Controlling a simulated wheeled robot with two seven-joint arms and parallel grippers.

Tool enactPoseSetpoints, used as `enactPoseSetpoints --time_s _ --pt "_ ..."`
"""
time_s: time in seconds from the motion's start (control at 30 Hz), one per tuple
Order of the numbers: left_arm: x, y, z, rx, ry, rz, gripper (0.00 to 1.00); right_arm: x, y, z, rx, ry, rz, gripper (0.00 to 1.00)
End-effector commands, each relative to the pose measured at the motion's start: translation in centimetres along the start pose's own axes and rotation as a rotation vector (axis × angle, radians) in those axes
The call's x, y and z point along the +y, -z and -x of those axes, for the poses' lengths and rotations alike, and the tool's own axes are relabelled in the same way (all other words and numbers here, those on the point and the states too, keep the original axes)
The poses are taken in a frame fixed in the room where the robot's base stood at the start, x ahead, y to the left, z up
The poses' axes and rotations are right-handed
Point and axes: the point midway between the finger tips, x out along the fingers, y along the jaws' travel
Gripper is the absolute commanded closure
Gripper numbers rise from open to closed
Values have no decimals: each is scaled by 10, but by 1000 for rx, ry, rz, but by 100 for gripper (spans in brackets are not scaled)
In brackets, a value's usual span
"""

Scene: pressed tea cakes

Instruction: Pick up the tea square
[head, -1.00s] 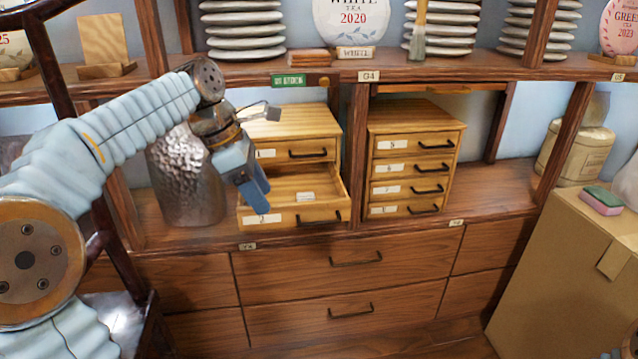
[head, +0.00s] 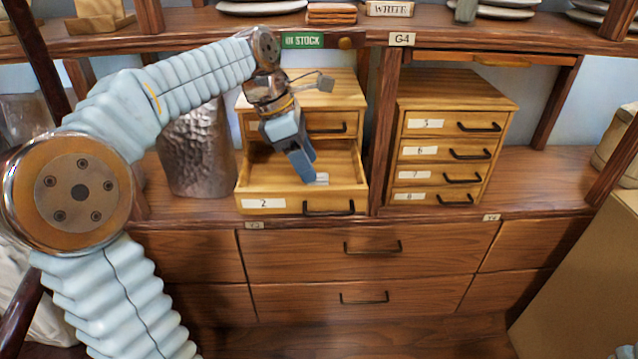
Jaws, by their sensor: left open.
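The tea square (head: 321,178) appears as a small pale piece with grey marks, lying in the open drawer (head: 263,203) labelled 2. My left gripper (head: 305,170) is open. It points down into that drawer, with its blue fingertips right beside the tea square and covering part of it. I cannot tell whether the fingers touch the piece. My right gripper is not in view.
The small left cabinet (head: 345,90) has a shut drawer above the open one. A second cabinet (head: 455,95) with shut drawers stands to its right. A hammered metal canister (head: 198,150) stands close on the left. A shelf (head: 360,40) runs above.

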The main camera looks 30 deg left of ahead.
Motion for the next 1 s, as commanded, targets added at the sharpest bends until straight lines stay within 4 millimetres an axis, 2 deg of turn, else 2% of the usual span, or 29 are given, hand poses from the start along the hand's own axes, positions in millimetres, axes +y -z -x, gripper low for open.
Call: enactPoseSetpoints --time_s 0.03,0.13,0.43,0.7,1.0 --pt "0 2 -12 1 2 0 45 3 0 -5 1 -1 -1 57" --pt "0 2 -24 1 1 0 45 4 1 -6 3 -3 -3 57" --pt "0 1 -29 0 -1 0 45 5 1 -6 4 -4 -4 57" --pt "0 1 -29 0 0 0 86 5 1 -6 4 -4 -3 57" --pt "0 0 -26 0 0 -1 87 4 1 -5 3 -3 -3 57"
